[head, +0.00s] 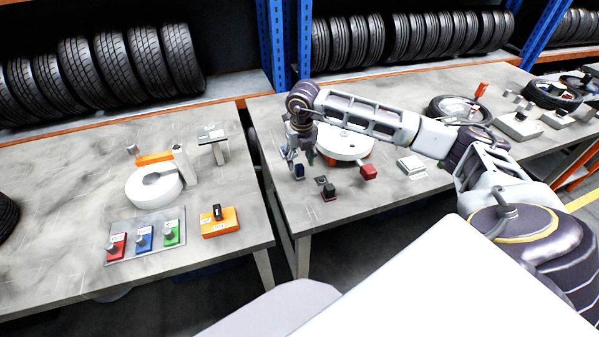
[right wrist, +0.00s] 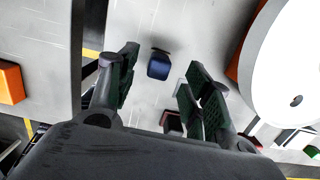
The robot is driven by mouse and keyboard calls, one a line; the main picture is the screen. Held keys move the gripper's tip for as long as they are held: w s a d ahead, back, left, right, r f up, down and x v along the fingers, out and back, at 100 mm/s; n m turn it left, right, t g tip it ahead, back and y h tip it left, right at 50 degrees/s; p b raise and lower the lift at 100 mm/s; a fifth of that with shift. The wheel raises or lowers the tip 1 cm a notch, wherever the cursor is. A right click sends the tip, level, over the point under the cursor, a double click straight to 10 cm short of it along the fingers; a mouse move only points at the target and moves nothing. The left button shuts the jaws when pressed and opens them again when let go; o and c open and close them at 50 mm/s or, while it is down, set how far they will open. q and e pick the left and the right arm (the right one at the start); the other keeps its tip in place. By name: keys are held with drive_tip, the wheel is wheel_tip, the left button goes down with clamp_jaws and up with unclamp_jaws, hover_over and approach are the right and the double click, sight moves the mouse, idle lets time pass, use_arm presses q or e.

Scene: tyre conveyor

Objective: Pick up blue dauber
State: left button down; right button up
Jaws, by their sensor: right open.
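A small blue dauber (head: 299,171) stands on the right-hand table, just under my right gripper (head: 297,156). In the right wrist view the blue dauber (right wrist: 158,67) shows beyond the fingers, roughly in line with the gap between them. My right gripper (right wrist: 161,72) is open, with its green-padded fingers spread and nothing held. I cannot tell exactly how far above the dauber the fingertips are. My left gripper is not in view.
A black dauber (head: 329,191) and a red dauber (head: 368,172) stand nearby. A white round stand (head: 343,147) is behind them. A gap separates the tables. The left table (head: 60,225) holds a tray (head: 150,251) with red, blue and green blocks, and an orange block (head: 228,227).

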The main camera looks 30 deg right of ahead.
sight(300, 166)
drive_tip(key=shift+f, duration=0.6)
wheel_tip(300, 166, down, 3)
drive_tip(key=shift+r+p, duration=0.15)
drive_tip(key=shift+p, duration=0.35)
drive_tip(key=shift+f, duration=0.6)
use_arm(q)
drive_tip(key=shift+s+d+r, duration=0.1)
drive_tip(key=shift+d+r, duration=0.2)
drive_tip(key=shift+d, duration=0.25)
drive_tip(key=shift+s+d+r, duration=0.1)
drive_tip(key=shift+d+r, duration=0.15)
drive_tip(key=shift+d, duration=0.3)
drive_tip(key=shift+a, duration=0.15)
use_arm(e)
drive_tip(key=c, duration=1)
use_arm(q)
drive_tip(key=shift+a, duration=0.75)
use_arm(e)
drive_tip(key=shift+c, duration=0.5)
